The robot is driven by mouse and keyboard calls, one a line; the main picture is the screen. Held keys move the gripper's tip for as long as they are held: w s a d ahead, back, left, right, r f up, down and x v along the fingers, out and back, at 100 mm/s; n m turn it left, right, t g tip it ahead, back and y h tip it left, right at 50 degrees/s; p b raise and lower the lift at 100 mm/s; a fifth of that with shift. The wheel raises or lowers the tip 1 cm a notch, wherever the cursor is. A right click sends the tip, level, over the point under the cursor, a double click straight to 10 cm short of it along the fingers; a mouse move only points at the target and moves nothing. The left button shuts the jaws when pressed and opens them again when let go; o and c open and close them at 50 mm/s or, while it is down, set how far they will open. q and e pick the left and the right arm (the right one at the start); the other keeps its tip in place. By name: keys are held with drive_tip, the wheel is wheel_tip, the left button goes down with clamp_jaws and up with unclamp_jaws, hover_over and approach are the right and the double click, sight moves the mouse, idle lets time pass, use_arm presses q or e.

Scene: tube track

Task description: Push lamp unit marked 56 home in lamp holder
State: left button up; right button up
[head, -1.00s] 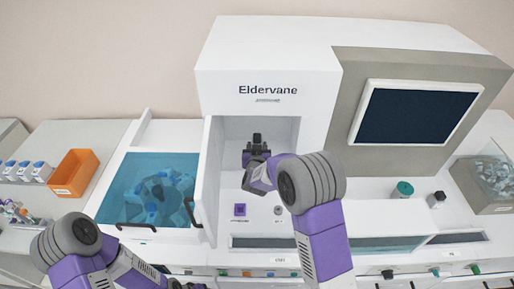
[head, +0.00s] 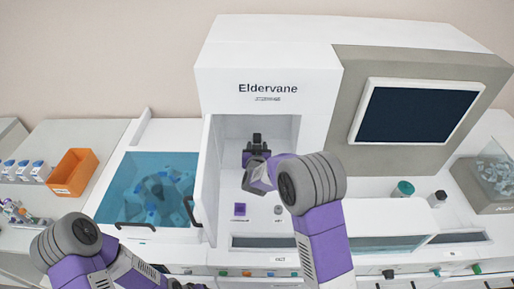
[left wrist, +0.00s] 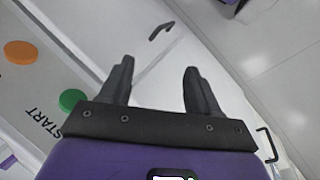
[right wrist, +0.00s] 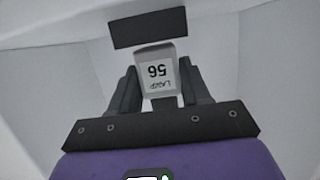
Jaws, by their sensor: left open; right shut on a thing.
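The lamp unit (right wrist: 157,72) shows in the right wrist view as a pale block with a label reading LAMP 56, upside down in the picture. My right gripper (right wrist: 160,85) is shut on it inside the open white bay of the Eldervane machine. A dark block, likely the lamp holder (right wrist: 148,28), lies just beyond the lamp unit's far end; I cannot tell how deep the unit sits. In the head view the dark holder (head: 257,140) shows at the bay's back, and my right wrist hides the unit. My left gripper (left wrist: 158,85) is open and empty above the machine's front.
The bay's white door (head: 207,180) stands open on the left. A purple square button (head: 239,209) and a grey knob (head: 278,210) sit on the bay floor. A blue-lidded bin (head: 150,190) is left of the door. Orange (left wrist: 20,52) and green START (left wrist: 72,100) buttons lie near my left gripper.

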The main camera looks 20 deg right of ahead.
drive_tip(key=shift+f, duration=0.2)
idle(0.5)
drive_tip(key=shift+f+b, duration=0.4)
drive_tip(key=shift+b, duration=0.1)
drive_tip(key=shift+f, duration=0.2)
idle(0.3)
drive_tip(key=o, duration=1.3)
drive_tip(key=shift+v, duration=3.75)
